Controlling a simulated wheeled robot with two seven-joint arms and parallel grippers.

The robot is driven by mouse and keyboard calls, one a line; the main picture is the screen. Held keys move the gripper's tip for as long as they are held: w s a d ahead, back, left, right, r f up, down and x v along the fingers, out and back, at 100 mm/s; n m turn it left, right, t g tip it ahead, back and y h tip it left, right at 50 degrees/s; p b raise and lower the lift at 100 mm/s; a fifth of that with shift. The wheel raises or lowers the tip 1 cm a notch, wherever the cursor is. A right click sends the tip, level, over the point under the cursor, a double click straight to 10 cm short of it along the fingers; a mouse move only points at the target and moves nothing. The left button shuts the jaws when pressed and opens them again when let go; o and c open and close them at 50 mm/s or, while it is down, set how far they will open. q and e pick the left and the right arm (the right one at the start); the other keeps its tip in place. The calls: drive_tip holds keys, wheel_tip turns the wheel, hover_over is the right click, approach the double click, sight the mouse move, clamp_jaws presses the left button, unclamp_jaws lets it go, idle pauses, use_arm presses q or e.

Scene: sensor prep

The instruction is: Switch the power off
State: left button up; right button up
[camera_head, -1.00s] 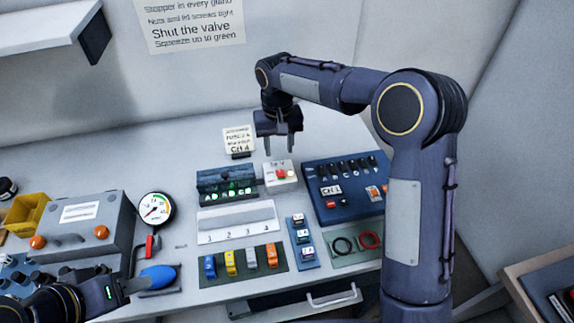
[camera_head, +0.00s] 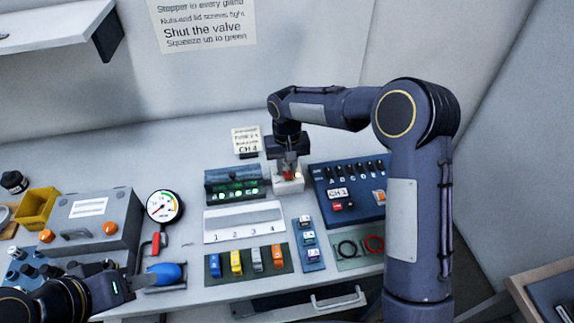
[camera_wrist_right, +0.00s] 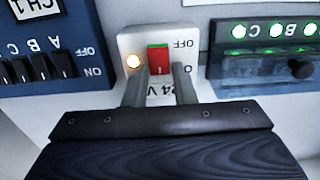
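The power switch is a small white box (camera_head: 289,187) with a red rocker, left of the blue panel in the head view. In the right wrist view the red rocker (camera_wrist_right: 158,59) sits between inverted OFF and partly hidden ON labels. A lamp (camera_wrist_right: 133,61) beside it glows. A partly covered "24 V" label shows below. My right gripper (camera_wrist_right: 160,70) is open, its two fingers apart on either side of the rocker. In the head view it is right over the box. My left gripper (camera_head: 150,279) is at the blue bulb (camera_head: 168,273); its finger gap is hidden.
The blue panel (camera_head: 322,181) with several switches stands close right of the box. A dark module (camera_head: 214,189) with green lights is close left. A card (camera_head: 246,141) stands behind. A gauge (camera_head: 163,207) and grey box (camera_head: 112,213) are further left.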

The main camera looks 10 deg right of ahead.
clamp_jaws()
drive_tip(key=shift+f+b, duration=0.1)
drive_tip(key=shift+b, duration=0.3)
drive_tip(key=t+b, duration=0.2)
drive_tip(key=b, duration=0.3)
drive_tip(key=s+t+b, duration=0.1)
drive_tip(key=t+b, duration=0.1)
drive_tip(key=b, duration=0.4)
drive_tip(key=shift+s+t, duration=0.1)
drive_tip(key=shift+t, duration=0.2)
drive_tip(key=shift+s+b, duration=0.1)
drive_tip(key=shift+b, duration=0.2)
drive_tip(key=shift+r, duration=0.25)
drive_tip(key=shift+o, duration=2.3)
unclamp_jaws()
